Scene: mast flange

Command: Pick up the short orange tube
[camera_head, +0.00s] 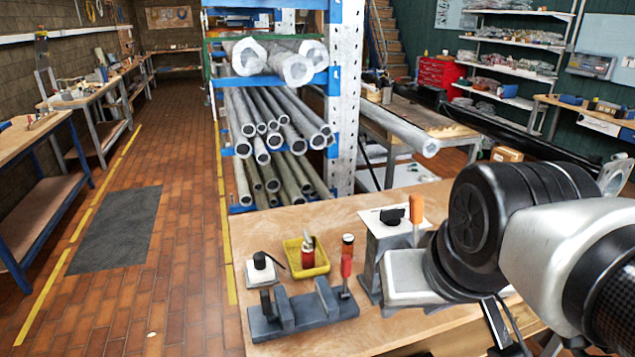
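An upright orange cylindrical piece (416,207) stands behind my arm, at the right of a grey pedestal (377,262). It is the plainest orange tube shape in view; its lower end is hard to make out. A shorter dark cylinder with an orange-red band (348,243) stands farther left, behind a red-handled tool. I cannot tell for certain which is the short orange tube. My arm reaches in from the right, and its pale end part is just right of the pedestal. My gripper's fingers cannot be made out, so their opening and any hold are unclear.
A grey slotted block (303,312) lies at the wooden table's front. Behind it are a yellow tray (306,262) with a red bottle and a white plate (262,272) with a black knob. A pipe rack (338,100) rises behind the table.

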